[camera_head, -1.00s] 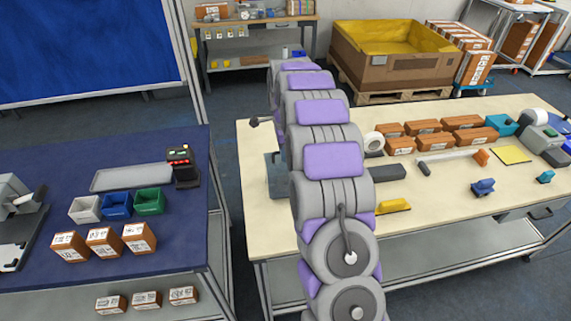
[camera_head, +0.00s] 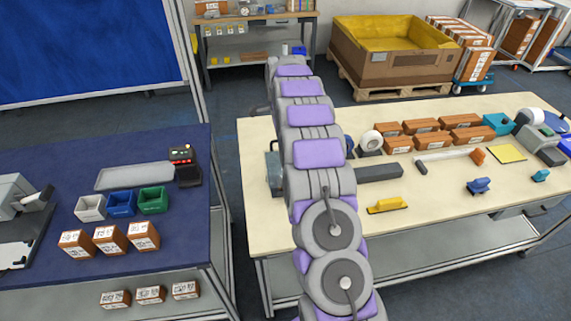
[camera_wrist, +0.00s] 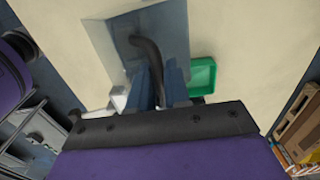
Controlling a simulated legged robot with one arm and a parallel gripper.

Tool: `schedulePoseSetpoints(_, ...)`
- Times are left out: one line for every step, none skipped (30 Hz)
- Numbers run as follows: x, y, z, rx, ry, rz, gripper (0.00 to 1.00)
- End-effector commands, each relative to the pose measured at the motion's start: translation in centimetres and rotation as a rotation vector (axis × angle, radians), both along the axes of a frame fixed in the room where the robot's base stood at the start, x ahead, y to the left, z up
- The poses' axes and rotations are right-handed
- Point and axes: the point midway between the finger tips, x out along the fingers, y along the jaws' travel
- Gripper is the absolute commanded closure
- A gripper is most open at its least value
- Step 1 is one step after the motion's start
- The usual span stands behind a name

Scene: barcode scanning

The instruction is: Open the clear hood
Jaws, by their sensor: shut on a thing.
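In the wrist view the clear hood (camera_wrist: 112,38) shows as a see-through grey-blue panel over the pale tabletop. A dark curved handle (camera_wrist: 147,48) stands out from it. My gripper (camera_wrist: 158,75) is at the handle, its blue fingers shut around the handle's lower part. In the head view my arm covers my gripper and most of the hood's unit. Only a dark grey-blue edge of the unit (camera_head: 273,172) shows left of my arm. How far the hood is raised cannot be told.
A green bin (camera_wrist: 203,77) sits beside the hood in the wrist view. On the pale table (camera_head: 440,215), a dark bar (camera_head: 378,172), a yellow tool (camera_head: 387,205) and several brown boxes (camera_head: 425,125) lie right of my arm. The blue table (camera_head: 60,165) stands left across a gap.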

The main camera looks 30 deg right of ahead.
Motion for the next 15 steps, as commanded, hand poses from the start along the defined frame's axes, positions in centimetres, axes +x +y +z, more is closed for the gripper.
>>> schedulePoseSetpoints(0.2, -0.1, -0.6, 0.003, 0.012, 0.000, 0.89)
schedulePoseSetpoints(0.4, -0.1, -0.6, 0.003, 0.012, 0.000, 0.89)
schedulePoseSetpoints(0.7, -0.2, -0.6, 0.003, 0.012, 0.000, 0.89)
schedulePoseSetpoints(1.0, -0.3, -0.6, 0.002, 0.011, 0.000, 0.89)
schedulePoseSetpoints(1.1, -0.4, -0.6, 0.002, 0.011, 0.000, 0.89)
schedulePoseSetpoints(1.3, -0.4, -0.7, 0.003, 0.013, 0.000, 0.89)
schedulePoseSetpoints(1.3, -0.4, -0.8, 0.003, 0.015, 0.000, 0.89)
schedulePoseSetpoints(1.3, -0.4, -0.9, 0.003, 0.016, 0.000, 0.89)
schedulePoseSetpoints(1.4, -0.4, -0.9, 0.004, 0.017, 0.000, 0.89)
schedulePoseSetpoints(1.4, -0.4, -1.0, 0.004, 0.018, 0.000, 0.89)
schedulePoseSetpoints(1.5, -0.4, -1.0, 0.004, 0.019, 0.000, 0.89)
schedulePoseSetpoints(1.6, -0.5, -1.0, 0.005, 0.019, 0.000, 0.89)
schedulePoseSetpoints(1.7, -0.5, -1.1, 0.005, 0.019, 0.000, 0.89)
schedulePoseSetpoints(2.0, -0.6, -1.1, 0.004, 0.019, 0.000, 0.89)
schedulePoseSetpoints(2.3, -0.7, -1.0, 0.003, 0.016, 0.000, 0.89)
